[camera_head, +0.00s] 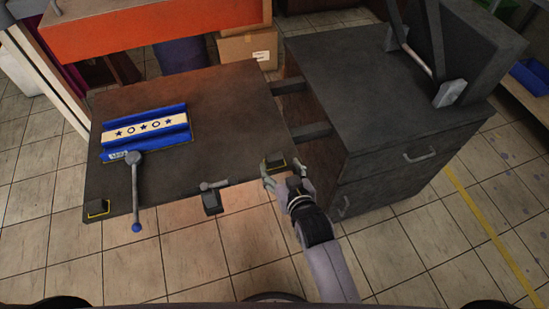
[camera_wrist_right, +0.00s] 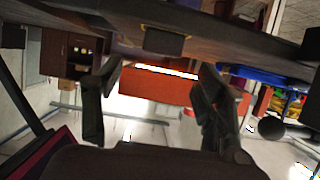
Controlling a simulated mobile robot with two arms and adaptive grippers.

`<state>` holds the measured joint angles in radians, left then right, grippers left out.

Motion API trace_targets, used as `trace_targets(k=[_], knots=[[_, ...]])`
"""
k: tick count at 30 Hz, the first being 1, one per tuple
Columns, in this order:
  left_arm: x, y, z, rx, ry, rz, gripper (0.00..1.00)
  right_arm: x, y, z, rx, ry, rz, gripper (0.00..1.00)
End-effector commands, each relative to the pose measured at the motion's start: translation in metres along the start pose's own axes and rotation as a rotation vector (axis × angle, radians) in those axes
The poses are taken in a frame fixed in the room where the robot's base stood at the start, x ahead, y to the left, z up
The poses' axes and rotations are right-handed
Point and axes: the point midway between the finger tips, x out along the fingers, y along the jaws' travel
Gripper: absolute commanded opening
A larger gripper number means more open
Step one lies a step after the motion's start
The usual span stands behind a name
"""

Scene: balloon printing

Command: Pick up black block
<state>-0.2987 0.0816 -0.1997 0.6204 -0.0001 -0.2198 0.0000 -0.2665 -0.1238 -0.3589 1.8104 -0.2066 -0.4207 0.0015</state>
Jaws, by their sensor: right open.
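A small black block (camera_head: 276,162) sits in a yellow outline at the right front corner of the dark tabletop (camera_head: 225,105). My right gripper (camera_head: 280,180) is at the right front corner, close beside the first block. In the right wrist view the gripper (camera_wrist_right: 155,95) is open, with nothing between its fingers. A block with yellow edging (camera_wrist_right: 165,41) shows there beyond and above the finger gap. I cannot tell whether a finger touches it. My left gripper is not in view.
A blue printing bed (camera_head: 146,132) with a star-patterned strip lies on the tabletop. A lever with a blue knob (camera_head: 136,227) and a small clamp (camera_head: 211,201) hang at the front edge. A dark cabinet (camera_head: 385,110) stands to the right.

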Motion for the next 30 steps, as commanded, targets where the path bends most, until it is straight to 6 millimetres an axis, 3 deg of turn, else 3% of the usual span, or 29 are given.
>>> trace_targets(k=[15, 23, 30], knots=[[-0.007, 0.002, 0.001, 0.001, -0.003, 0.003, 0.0, 0.05, 0.0, 0.003, -0.001, 0.0, 0.0, 0.65], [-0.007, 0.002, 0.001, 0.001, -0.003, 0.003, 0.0, 0.053, 0.0, 0.004, 0.0, 0.0, 0.0, 0.65], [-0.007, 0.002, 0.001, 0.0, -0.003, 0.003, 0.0, 0.052, 0.0, 0.004, 0.0, 0.0, 0.0, 0.5]])
